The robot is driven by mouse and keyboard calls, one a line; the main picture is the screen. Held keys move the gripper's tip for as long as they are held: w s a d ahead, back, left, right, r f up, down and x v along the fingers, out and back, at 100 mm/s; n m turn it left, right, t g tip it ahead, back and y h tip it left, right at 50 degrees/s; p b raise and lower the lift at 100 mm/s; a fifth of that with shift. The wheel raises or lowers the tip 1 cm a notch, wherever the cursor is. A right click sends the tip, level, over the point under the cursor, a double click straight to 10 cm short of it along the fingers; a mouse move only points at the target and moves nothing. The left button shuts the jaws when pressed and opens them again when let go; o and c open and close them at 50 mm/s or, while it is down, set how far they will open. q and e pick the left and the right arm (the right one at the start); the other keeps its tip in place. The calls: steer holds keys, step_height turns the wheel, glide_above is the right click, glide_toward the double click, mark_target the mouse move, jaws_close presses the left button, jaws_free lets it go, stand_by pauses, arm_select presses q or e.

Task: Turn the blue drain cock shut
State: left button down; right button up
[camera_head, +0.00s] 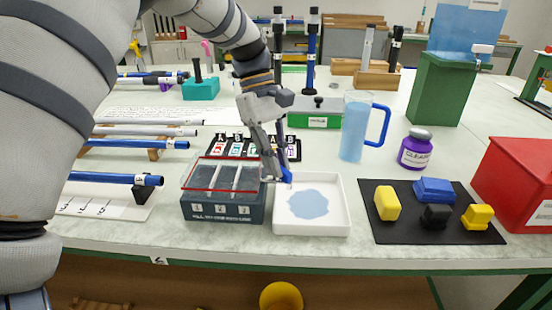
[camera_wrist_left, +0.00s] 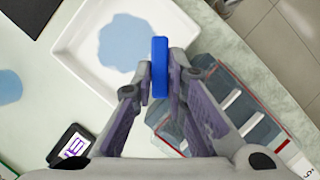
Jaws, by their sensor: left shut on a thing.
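The blue drain cock (camera_head: 287,175) shows as a small blue piece at the right side of a dark compartment box (camera_head: 222,213), beside the white tray. In the left wrist view it is a narrow blue bar (camera_wrist_left: 159,66) running up and down the picture. My left gripper (camera_head: 276,179) reaches down from above and is shut on the blue drain cock, a fingertip on each side; the fingers hide part of it. The white tray (camera_head: 340,229) holds a light blue puddle (camera_head: 308,204). My right gripper is not in view.
A black mat (camera_head: 390,234) with yellow, blue and black blocks lies right of the tray. Blue-ended rods (camera_head: 130,179) lie at left.

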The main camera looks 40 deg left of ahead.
arm_select(q)
steer(key=m, duration=0.2)
steer(key=m+g, duration=0.1)
steer(key=m, duration=0.1)
steer(key=shift+g+y, duration=0.3)
steer(key=shift+y, duration=0.1)
steer(key=shift+m+g+y, duration=0.5)
steer(key=shift+m+y, duration=0.1)
steer(key=shift+m, duration=1.5)
steer(key=c, duration=1.9)
jaws_free()
steer(key=v, duration=0.7)
steer(key=shift+r, duration=0.3)
